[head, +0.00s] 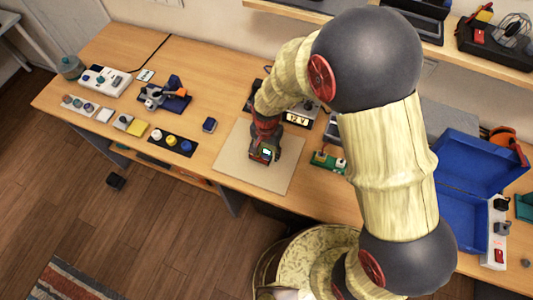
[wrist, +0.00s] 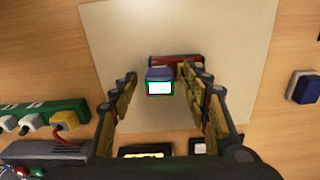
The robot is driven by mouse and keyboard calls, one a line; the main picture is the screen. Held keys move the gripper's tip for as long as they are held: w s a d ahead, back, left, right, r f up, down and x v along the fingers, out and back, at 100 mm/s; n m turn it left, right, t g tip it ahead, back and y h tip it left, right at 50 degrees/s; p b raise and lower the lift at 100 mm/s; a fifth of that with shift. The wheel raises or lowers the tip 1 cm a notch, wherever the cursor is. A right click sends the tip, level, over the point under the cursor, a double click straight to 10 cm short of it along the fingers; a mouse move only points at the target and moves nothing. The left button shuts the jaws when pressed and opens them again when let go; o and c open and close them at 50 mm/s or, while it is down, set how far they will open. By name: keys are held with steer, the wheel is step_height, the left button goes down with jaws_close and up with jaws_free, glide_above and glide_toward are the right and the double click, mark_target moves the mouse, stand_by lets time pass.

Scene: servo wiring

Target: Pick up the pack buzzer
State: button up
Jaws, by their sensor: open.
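A small device with a blue top, a white screen in a bright green frame and a red part behind it sits on the pale square mat; it is the likely pack buzzer (wrist: 159,87), though no label can be read. In the head view its lit screen shows at the mat's middle, partly hidden by my gripper (head: 264,148). In the wrist view my gripper (wrist: 161,80) is open, with one finger on each side of the device. Gaps show between the fingers and the device. I cannot tell how high the fingertips are above the mat (head: 233,172).
A small dark blue block (head: 209,125) lies left of the mat. A green strip with plugs (head: 328,161) lies right of it, and a 12 V display (head: 298,119) stands behind. An open blue case (head: 463,215) is farther right. The mat's front part is bare.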

mark_target(266, 151)
steer(key=c, duration=0.4)
steer(key=c, duration=0.7)
steer(key=shift+r, duration=0.1)
steer(key=shift+r, duration=0.45)
step_height(266, 151, up, 2)
steer(key=shift+r, duration=0.15)
steer(key=s+d+r, duration=0.1)
steer(key=s+r, duration=0.2)
steer(key=s, duration=0.1)
steer(key=s+r+p, duration=0.1)
steer(key=s+r, duration=0.2)
steer(key=s, duration=0.2)
steer(key=s+d+r, duration=0.1)
steer(key=s+r, duration=0.2)
steer(key=s, duration=0.1)
steer(key=shift+s+d+r, duration=0.3)
steer(key=shift+s+r, duration=0.05)
steer(key=shift+s, duration=0.05)
